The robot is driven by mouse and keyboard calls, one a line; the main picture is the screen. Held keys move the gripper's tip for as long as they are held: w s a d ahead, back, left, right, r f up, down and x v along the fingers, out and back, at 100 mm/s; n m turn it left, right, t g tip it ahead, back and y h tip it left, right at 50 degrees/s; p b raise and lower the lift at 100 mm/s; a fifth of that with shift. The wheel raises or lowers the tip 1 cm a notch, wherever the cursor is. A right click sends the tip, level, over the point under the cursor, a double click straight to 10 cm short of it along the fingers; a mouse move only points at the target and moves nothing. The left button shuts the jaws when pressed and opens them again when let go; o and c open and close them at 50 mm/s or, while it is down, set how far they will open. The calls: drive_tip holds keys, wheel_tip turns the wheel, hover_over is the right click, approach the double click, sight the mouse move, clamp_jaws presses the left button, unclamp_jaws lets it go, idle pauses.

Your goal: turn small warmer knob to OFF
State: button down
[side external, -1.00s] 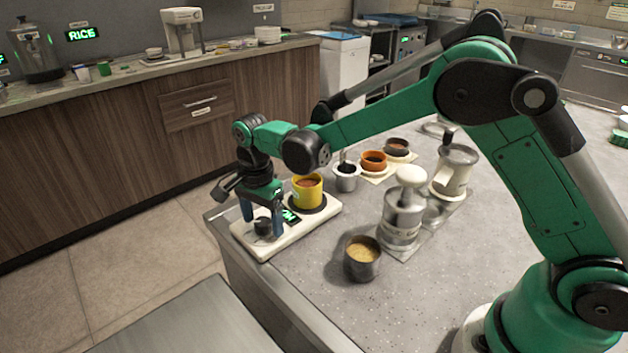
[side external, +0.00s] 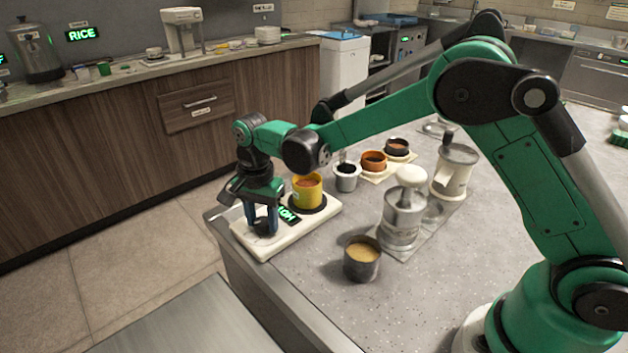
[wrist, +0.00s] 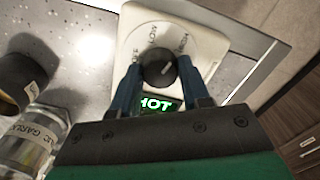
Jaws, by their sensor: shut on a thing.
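The small warmer (side external: 268,246) is a white flat base at the counter's corner. A yellow pot (side external: 307,193) stands on its dark plate. Its black knob (wrist: 158,72) sits between my fingers in the wrist view, with a pale pointer line slanting up to the right. A green lit display (wrist: 160,104) reads HOT, partly hidden by my gripper. My gripper (wrist: 160,80) points down at the warmer and is shut on the knob.
A metal cup (side external: 361,260) of yellowish sauce and a metal dispenser (side external: 404,212) stand right of the warmer. Several small sauce pots (side external: 374,161) stand behind. A labelled jar (wrist: 38,135) shows in the wrist view. The counter edge is close on the left.

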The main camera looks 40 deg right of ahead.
drive_tip(key=n, duration=2.1)
drive_tip(key=shift+n, duration=0.3)
idle(0.4)
drive_tip(key=shift+c, duration=2.1)
unclamp_jaws()
